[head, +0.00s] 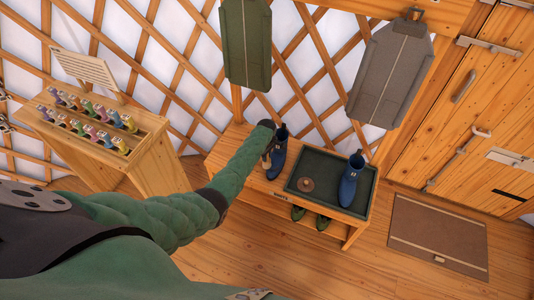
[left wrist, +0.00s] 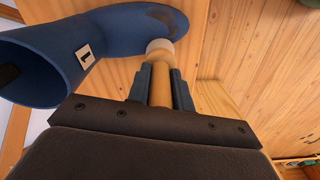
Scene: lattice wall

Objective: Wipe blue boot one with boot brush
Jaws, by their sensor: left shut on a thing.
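A blue boot (head: 277,153) stands upright on the left part of the low wooden bench. In the left wrist view the same boot (left wrist: 65,50) carries a pale tag with a mark like a 1, and a dark brown smudge shows on its toe. My left gripper (left wrist: 160,88) is shut on the wooden handle of the boot brush (left wrist: 161,80). The brush's pale tip is at the boot's toe by the smudge; I cannot tell whether it touches. In the head view my left gripper (head: 267,148) is just left of the boot. My right gripper is not in view.
A second blue boot (head: 350,182) and a round brown object (head: 306,184) are in the dark tray (head: 325,162) on the bench's right. Green shoes (head: 298,213) sit below. A stand with colored bottles (head: 120,145) is at left. Two garment-like bags hang above. A mat (head: 437,235) lies right.

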